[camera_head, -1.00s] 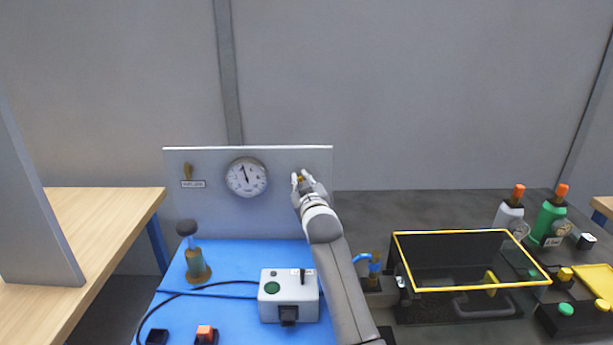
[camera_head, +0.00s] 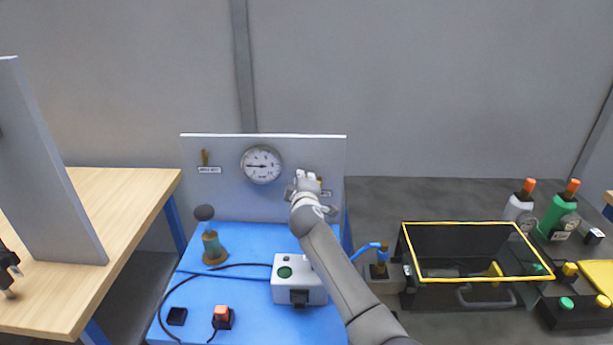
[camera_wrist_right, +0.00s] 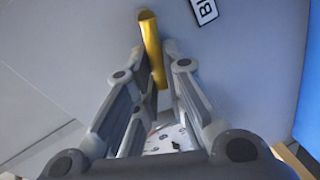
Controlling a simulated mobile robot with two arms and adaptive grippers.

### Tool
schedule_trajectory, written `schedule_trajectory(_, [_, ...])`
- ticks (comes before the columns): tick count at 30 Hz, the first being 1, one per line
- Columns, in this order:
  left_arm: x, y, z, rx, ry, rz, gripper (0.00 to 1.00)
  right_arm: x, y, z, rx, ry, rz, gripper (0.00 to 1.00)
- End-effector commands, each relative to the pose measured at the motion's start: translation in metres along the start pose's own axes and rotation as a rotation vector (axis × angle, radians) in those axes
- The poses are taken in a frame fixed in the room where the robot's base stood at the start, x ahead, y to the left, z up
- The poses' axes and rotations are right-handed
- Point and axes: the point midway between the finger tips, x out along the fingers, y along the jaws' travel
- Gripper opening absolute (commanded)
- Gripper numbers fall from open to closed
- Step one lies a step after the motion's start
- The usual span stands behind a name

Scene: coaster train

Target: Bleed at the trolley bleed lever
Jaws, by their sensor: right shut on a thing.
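A grey upright panel (camera_head: 225,200) stands at the back of the blue trolley top (camera_head: 240,240). It carries a round gauge (camera_head: 261,165), its needle pointing left. My right gripper (camera_head: 305,182) is at the panel's right part and hides most of the bleed lever in the head view. In the right wrist view, the yellow lever (camera_wrist_right: 151,45) runs between my fingers, which are shut on it. A label reading "BL" (camera_wrist_right: 204,10) is partly cut off beside it. A dark jointed piece (camera_head: 9,268) at the left edge may be my left gripper; its jaws are unclear.
A brass-coloured post with a black knob (camera_head: 213,245), a white switch box (camera_head: 300,285) and cables occupy the trolley. A yellow-rimmed black bin (camera_head: 430,278) and bottles (camera_head: 558,212) stand right.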

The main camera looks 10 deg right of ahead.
Motion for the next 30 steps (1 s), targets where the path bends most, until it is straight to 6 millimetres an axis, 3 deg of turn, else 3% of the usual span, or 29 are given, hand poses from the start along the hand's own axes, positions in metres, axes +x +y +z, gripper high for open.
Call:
schedule_trajectory(12, [-0.003, 0.0, -0.001, 0.0, 0.001, 0.0, 0.0, 0.002, -0.011, 0.001, -0.244, -0.05, 0.0, 0.0])
schedule_trajectory(30, [-0.003, 0.0, -0.001, 0.001, 0.001, 0.0, 0.0, 0.003, -0.013, 0.002, -0.305, -0.062, 0.001, 0.0])
